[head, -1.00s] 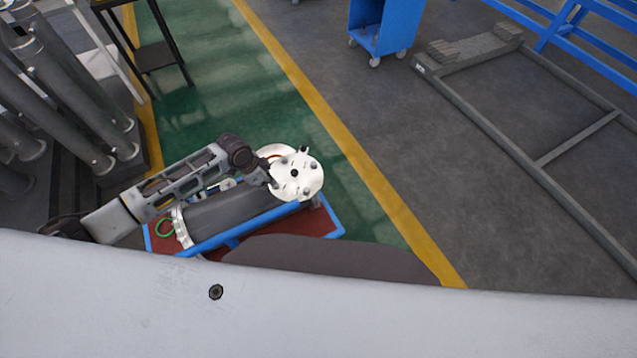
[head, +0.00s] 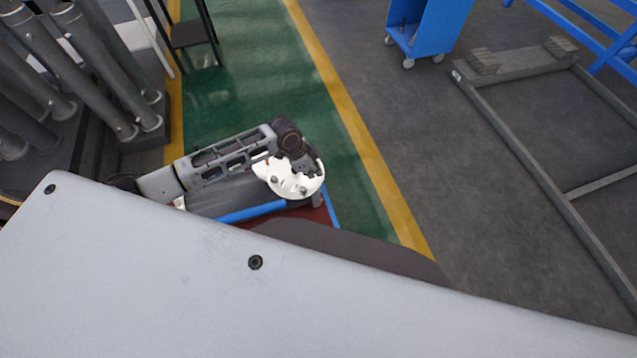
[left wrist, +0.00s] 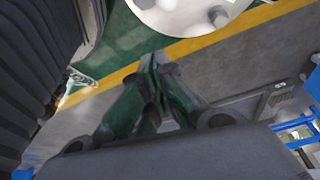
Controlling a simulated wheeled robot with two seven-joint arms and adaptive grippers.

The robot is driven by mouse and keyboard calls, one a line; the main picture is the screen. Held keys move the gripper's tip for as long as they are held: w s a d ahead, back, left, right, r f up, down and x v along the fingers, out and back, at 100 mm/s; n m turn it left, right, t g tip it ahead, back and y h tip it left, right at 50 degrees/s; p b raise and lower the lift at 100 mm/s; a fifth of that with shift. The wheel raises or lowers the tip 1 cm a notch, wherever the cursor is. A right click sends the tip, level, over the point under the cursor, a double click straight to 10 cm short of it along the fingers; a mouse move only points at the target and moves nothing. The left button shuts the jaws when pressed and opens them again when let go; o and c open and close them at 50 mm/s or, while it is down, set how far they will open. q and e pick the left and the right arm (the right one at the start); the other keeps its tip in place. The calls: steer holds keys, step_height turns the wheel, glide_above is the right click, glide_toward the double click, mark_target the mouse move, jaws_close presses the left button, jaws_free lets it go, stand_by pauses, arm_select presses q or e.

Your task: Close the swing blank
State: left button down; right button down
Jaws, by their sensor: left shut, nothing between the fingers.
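The flanged shell (head: 225,196) is a grey cylinder lying on a low cart in the head view. A pale round disc with dark bolts, apparently the swing blank (head: 305,187), is at its right end. Another pale rim shows at the disc's left, partly hidden by my arm, and I cannot tell how far the blank stands from the shell flange. My left gripper (head: 306,170) overlaps the disc's upper part; contact cannot be told. In the left wrist view my left gripper (left wrist: 155,62) is shut and empty, with the pale disc (left wrist: 185,12) just beyond its tips.
The cart has a blue rail (head: 250,212) and a red deck (head: 312,215). Grey pipes (head: 85,75) stand at the left, with a dark stand (head: 190,35) behind. A blue trolley (head: 428,30) and grey floor frame (head: 530,150) are at the right. Floor between is clear.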

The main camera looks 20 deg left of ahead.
arm_select(q)
steer(key=shift+f, duration=0.1)
stand_by(0.4)
steer(key=p, duration=0.1)
glide_toward(315, 190)
steer(key=shift+x, duration=2.8)
steer(key=shift+w+d, duration=0.1)
steer(key=shift+d, duration=0.1)
steer(key=shift+a, duration=0.15)
